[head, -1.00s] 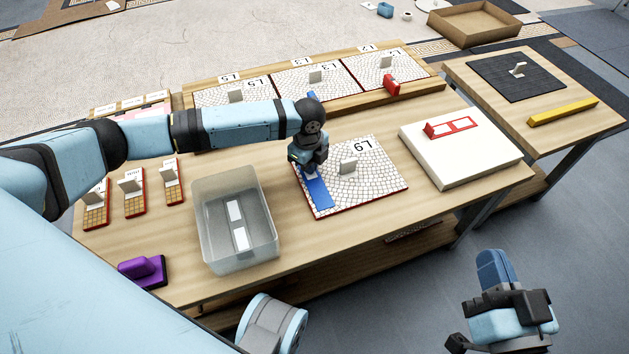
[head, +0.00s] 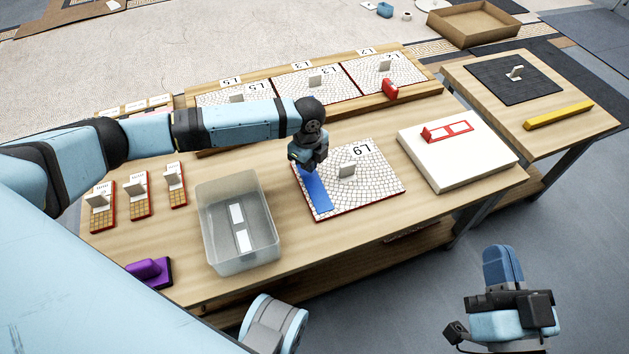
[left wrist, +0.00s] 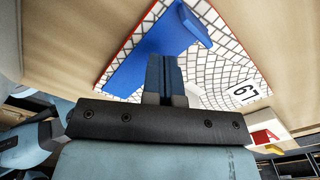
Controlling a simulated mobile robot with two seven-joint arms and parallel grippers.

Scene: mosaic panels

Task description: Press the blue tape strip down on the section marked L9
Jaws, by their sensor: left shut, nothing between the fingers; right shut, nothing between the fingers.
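The L9 section (head: 377,181) is a white mosaic panel with a red edge, lying on the wooden table. The blue tape strip (head: 317,193) lies along its left side and also shows in the left wrist view (left wrist: 140,62), with a raised blue tab at one end. My left gripper (head: 308,168) is shut and empty over the strip's far part. Its closed fingers show in the left wrist view (left wrist: 163,66) beside the strip; I cannot tell whether they touch anything. My right gripper (head: 498,262) is shut and empty, off the table's front.
A translucent bin (head: 265,256) stands left of the panel, with a purple block (head: 150,271) nearby. A small upright white tag (head: 347,170) stands on the panel. A white slab (head: 480,168) lies right. Racked panels (head: 320,85) stand behind.

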